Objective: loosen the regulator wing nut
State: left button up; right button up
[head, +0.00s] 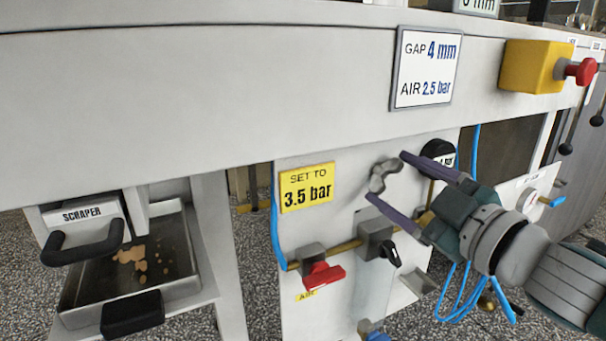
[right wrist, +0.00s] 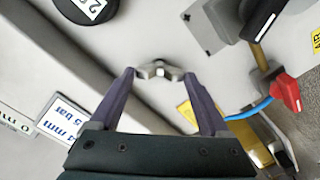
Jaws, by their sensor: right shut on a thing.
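The grey wing nut (head: 383,176) is on the front of the pale panel (head: 340,225), just right of the yellow "SET TO 3.5 bar" sign (head: 307,188). My right gripper (head: 386,177) reaches in from the right with its purple fingers at either side of the wing nut, shut on its two wings. In the right wrist view the wing nut (right wrist: 160,71) spans between the two fingertips (right wrist: 159,75). A black round gauge (head: 438,151) with a white label is partly hidden behind the upper finger. My left gripper is not in view.
Below are a red-handled air valve (head: 323,275) and a grey box with a black knob (head: 378,243), joined by brass pipe and blue hose. The scraper tray (head: 165,270) is at left. A yellow box with a red button (head: 535,67) sits upper right.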

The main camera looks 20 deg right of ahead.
jog(key=n, duration=0.4)
jog(key=shift+n, duration=0.4)
jog(key=shift+n+b, duration=0.35)
jog(key=shift+n, duration=1.85)
jog(key=o, duration=1.2)
jog(key=s, duration=0.3)
jog(key=s+p, duration=0.1)
jog(key=s, duration=0.6)
jog(key=shift+d+p, duration=0.3)
jog(key=shift+d, duration=0.05)
